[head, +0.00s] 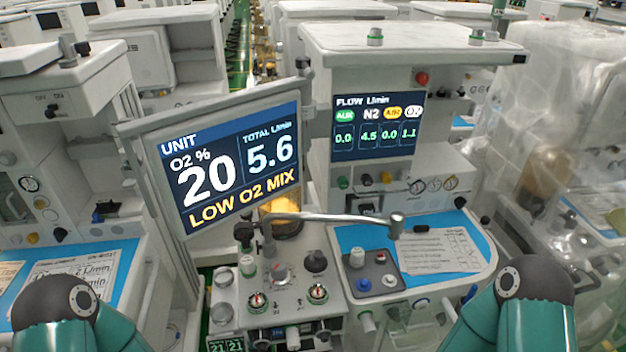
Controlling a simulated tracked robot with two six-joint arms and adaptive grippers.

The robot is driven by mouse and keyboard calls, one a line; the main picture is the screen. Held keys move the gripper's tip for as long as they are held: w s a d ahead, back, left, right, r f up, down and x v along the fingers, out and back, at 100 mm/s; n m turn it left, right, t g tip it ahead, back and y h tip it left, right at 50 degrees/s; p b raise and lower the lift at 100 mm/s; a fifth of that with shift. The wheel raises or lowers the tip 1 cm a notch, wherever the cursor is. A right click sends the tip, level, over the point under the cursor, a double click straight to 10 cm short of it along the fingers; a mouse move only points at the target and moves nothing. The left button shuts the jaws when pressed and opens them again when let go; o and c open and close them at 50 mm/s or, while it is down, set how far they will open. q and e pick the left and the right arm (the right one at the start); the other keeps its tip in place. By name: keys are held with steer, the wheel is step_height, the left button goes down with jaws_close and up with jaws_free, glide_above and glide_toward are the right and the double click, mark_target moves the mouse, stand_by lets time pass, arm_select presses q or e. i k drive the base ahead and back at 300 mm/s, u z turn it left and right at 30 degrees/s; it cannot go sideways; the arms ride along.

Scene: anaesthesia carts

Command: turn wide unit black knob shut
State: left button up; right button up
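The wide unit (412,38) stands in the middle of the head view with its flow screen (377,126) reading 0.0, N2 4.5, 0.0 and 1.1. Below the screen is a row of small knobs. A dark knob (366,179), black or dark blue, sits between a green knob (343,182) and a yellow knob (387,177). Its turn position is too small to tell. The tilted monitor (225,165) reads O2 20 %, total 5.6 and LOW O2 MIX. My arms show at the bottom left and right corners. Neither gripper is in view.
A grey metal arm (335,217) crosses in front of the unit below the knobs. A lower block (288,285) carries other knobs, including a black one (316,260). A blue worktop (450,224) holds a small tray and a paper. A plastic-wrapped cart (560,120) stands at right.

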mark_target(366, 179)
steer(key=z, duration=1.5)
steer(key=i, duration=0.1)
steer(key=u, duration=2.6)
steer(key=k, duration=1.65)
steer(key=z, duration=0.35)
steer(key=i, duration=1)
steer(key=z, duration=0.05)
